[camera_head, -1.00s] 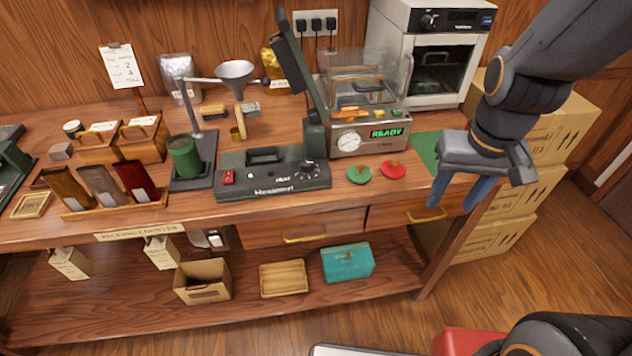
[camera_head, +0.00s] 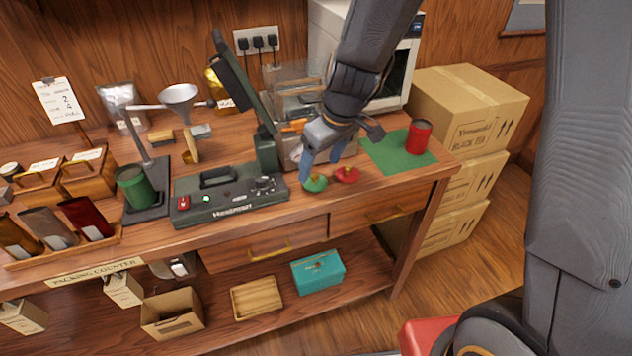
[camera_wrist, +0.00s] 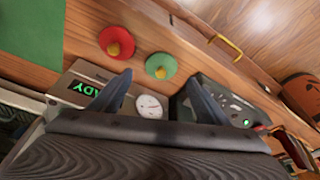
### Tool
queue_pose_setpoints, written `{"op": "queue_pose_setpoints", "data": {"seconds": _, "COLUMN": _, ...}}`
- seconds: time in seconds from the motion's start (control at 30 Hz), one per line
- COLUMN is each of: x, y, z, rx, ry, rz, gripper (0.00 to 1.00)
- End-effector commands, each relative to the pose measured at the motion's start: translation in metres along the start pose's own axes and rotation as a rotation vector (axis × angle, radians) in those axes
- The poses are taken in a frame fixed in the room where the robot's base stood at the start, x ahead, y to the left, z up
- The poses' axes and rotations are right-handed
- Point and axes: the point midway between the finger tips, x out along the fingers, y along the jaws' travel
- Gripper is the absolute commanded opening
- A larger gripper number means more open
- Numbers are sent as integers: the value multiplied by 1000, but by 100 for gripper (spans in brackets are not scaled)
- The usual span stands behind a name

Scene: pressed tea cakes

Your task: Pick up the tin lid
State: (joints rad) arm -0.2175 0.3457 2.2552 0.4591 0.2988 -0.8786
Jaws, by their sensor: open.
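Two small round lids with brass knobs lie on the counter near its front edge. The green lid (camera_head: 315,184) is on the left and the red lid (camera_head: 347,175) on the right. My gripper (camera_head: 321,160) is open and empty, pointing down just above and behind them, closest to the green lid. In the wrist view the green lid (camera_wrist: 161,66) lies ahead of the gap between my two fingers (camera_wrist: 153,88). The red lid (camera_wrist: 116,42) is to its left, farther off. Neither lid is between the fingers. The pictures do not show which tin each lid fits.
A red tin (camera_head: 419,137) stands on a green mat (camera_head: 386,154) at the right. A sealer with a raised arm (camera_head: 228,200) is left of the lids, and a green tin (camera_head: 134,188) is beyond it. A machine with a gauge (camera_wrist: 149,106) stands behind the lids.

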Motion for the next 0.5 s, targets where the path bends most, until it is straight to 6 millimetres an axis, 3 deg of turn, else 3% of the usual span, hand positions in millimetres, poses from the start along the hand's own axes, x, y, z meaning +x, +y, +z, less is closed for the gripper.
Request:
{"op": "queue_pose_setpoints", "data": {"seconds": 0.3, "x": 38, "y": -2, "z": 2, "rx": 0, "ry": -3, "rz": -1, "gripper": 70}}
{"op": "queue_pose_setpoints", "data": {"seconds": 0.5, "x": 48, "y": -2, "z": 2, "rx": 0, "ry": -1, "rz": 1, "gripper": 70}}
